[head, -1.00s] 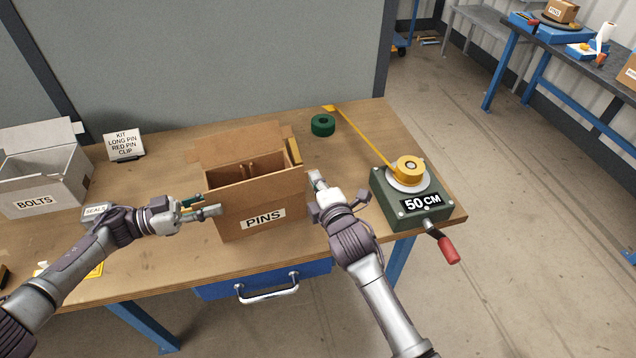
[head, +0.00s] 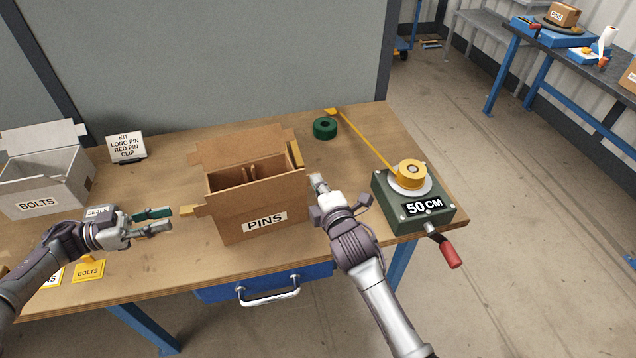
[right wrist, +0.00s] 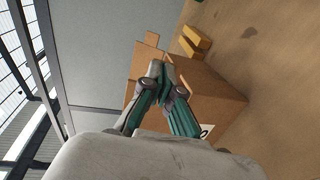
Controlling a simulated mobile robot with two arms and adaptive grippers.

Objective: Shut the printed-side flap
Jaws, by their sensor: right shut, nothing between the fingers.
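The brown PINS box (head: 232,221) stands on the workbench with its top open and dividers showing inside. Its back flap (head: 240,147) stands up and leans back.
A grey BOLTS box (head: 70,188) and a kit sign (head: 127,148) stand at left. Yellow cards (head: 88,272) lie at the front left. A green tape roll (head: 325,128) lies behind right. A 50 CM tape device (head: 386,199) with a red-handled crank stands at right.

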